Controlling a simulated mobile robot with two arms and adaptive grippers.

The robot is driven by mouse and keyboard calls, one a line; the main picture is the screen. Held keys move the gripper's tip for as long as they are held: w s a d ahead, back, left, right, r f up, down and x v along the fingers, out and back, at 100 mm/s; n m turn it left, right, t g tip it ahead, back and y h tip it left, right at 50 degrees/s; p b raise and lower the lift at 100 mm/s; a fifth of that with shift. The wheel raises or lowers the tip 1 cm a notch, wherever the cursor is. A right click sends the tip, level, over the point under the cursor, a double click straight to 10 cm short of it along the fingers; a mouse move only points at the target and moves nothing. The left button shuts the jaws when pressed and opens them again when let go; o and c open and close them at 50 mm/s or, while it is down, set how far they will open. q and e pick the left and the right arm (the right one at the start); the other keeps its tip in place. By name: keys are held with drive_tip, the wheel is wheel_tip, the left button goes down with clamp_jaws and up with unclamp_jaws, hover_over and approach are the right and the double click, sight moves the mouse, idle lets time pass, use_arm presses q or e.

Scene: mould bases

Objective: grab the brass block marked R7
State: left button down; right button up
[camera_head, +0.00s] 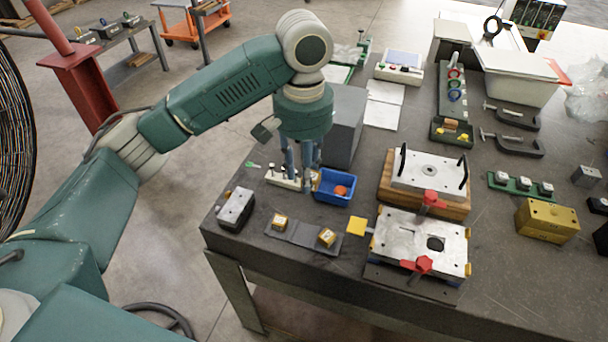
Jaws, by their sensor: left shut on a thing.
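Two small brass blocks sit on a dark grey strip (303,235) near the table's front left edge, one at its left end (280,220) and one at its right end (327,237). Both have pale labels on top, too small to read, so I cannot tell which is R7. My left gripper (302,182) points down behind the strip, beside a blue bin (334,186) and at a cream rack with pegs (283,178). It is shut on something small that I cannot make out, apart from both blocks. My right gripper is not in view.
A grey-and-black block (236,208) stands left of the strip. A yellow tab (356,226) and a metal mould plate with red clamps (420,240) are on the right. A second mould base (428,172) stands behind that plate. A grey box (345,125) is behind my gripper.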

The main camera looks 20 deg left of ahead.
use_arm(q)
drive_tip(key=c, duration=0.5)
unclamp_jaws()
